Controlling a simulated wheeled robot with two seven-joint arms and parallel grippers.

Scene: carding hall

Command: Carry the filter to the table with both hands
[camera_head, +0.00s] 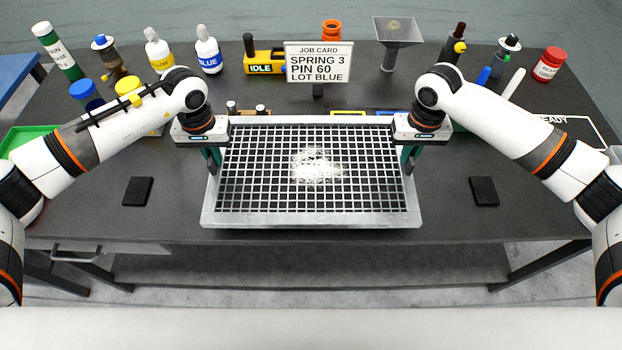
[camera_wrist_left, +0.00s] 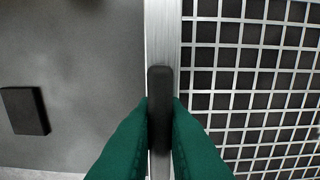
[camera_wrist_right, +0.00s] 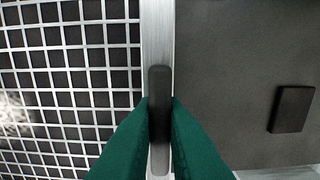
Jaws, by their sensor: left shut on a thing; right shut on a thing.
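The filter (camera_head: 311,217) is a rectangular metal frame with a wire grid and a white fluffy patch (camera_head: 316,166) near its middle. It is over the dark table (camera_head: 110,215) near the front edge; I cannot tell whether it touches the top. My left gripper (camera_head: 213,165) is shut on the black grip of the filter's left side, which also shows in the left wrist view (camera_wrist_left: 160,85). My right gripper (camera_head: 409,162) is shut on the matching black grip on the right side, seen in the right wrist view (camera_wrist_right: 159,85).
Two black pads (camera_head: 138,191) and (camera_head: 484,191) lie on the table either side of the filter. A job card (camera_head: 318,63), bottles (camera_head: 208,50), a hopper (camera_head: 397,40) and a yellow IDLE device (camera_head: 263,62) stand behind. A green tray (camera_head: 22,138) is at left.

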